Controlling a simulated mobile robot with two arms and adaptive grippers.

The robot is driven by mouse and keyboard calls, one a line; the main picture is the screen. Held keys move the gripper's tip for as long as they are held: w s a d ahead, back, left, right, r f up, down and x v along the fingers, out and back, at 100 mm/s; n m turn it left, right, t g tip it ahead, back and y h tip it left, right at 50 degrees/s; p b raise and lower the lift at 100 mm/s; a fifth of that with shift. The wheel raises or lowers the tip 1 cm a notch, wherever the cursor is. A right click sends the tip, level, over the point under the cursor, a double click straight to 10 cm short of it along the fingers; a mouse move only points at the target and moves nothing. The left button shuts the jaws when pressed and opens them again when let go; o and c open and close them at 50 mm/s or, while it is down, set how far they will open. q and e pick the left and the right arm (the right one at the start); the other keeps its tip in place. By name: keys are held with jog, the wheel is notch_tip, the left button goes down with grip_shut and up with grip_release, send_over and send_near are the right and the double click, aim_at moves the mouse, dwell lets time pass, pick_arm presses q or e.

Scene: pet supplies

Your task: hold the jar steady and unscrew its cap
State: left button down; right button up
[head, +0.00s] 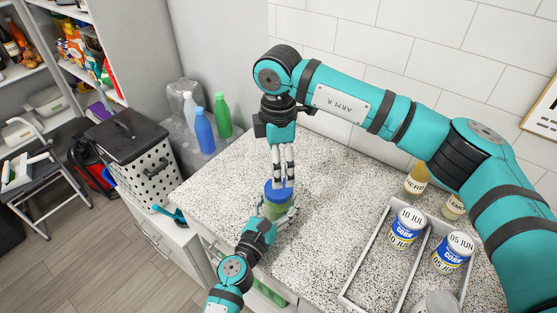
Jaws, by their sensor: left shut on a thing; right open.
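A jar (274,209) with greenish contents and a blue cap (277,192) stands on the speckled counter near its front edge. My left gripper (284,212) is shut around the jar's body from the front, low down. My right gripper (283,183) comes from above and points down, with its fingers open at the blue cap. Whether the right fingertips touch the cap cannot be told. The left fingers hide part of the jar.
Blue (204,131) and green (222,115) bottles stand at the back left. A teal scoop (172,213) lies at the counter's left edge. Counter between jar and tray is clear.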

aim_at(278, 205)
jog(key=shift+f, duration=4)
